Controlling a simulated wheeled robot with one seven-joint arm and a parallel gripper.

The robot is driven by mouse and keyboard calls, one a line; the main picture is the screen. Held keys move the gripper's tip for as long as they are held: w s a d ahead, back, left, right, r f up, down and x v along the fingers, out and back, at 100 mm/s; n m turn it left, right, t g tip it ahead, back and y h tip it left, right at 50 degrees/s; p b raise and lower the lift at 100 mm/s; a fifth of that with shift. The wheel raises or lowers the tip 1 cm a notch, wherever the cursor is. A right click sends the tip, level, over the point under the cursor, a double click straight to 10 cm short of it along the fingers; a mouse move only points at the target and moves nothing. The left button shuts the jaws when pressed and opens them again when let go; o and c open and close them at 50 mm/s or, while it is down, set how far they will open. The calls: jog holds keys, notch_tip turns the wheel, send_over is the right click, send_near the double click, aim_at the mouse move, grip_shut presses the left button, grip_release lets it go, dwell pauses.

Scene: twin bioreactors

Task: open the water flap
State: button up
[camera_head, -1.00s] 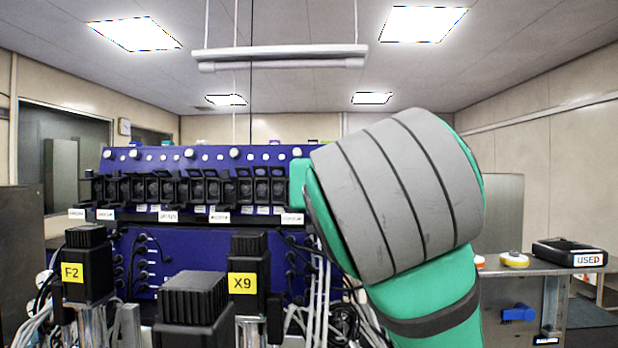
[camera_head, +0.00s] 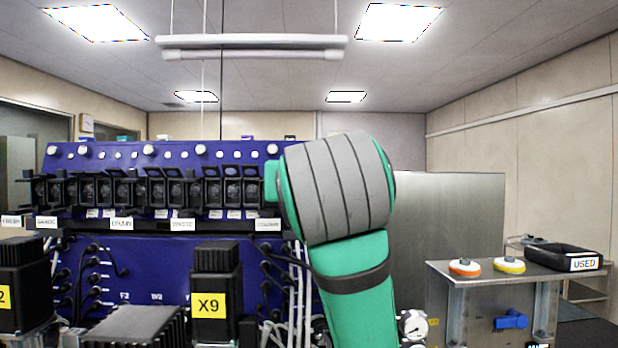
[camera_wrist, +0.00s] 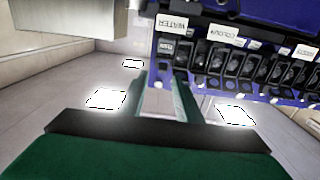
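The white WATER label (camera_wrist: 172,22) shows in the wrist view, upside down, at the end of the blue panel. A dark flap (camera_wrist: 181,56) sits beside it, close to my fingertips; whether they touch cannot be told. My gripper (camera_wrist: 163,88) has two green fingers apart, with a bright gap between them and nothing visible held. In the head view, my green and grey arm hides the gripper's fingers and the panel's right end, including the WATER label. The row of black flaps (camera_head: 160,190) runs left from there.
The COLUMN label (camera_wrist: 225,33) and several more black flaps lie beside it. In the head view, a black box marked X9 (camera_head: 212,275) stands in front of the blue panel. A metal bench (camera_head: 475,282) at right carries two round caps and a black USED tray (camera_head: 560,255).

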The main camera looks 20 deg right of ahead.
jog(key=shift+a+x, duration=0.2)
jog(key=shift+x, duration=2.25)
jog(key=c, duration=0.7)
jog(key=shift+r, duration=0.15)
jog(key=shift+r+g+y, duration=0.3)
jog(key=shift+r+g, duration=0.05)
jog(key=shift+g, duration=0.65)
jog(key=g, duration=0.1)
jog(key=r+g, duration=0.1)
jog(key=shift+w+d+g+y, duration=0.1)
jog(key=shift+d+g+y, duration=0.1)
jog(key=shift+g+y, duration=0.15)
jog(key=shift+c, duration=0.2)
jog(key=shift+w+r+g+y, duration=0.1)
jog(key=shift+w+g+y, duration=0.1)
jog(key=shift+g, duration=0.45)
jog(key=shift+w+r+g+y, duration=0.15)
jog(key=shift+g, duration=0.45)
jog(key=shift+w, duration=0.1)
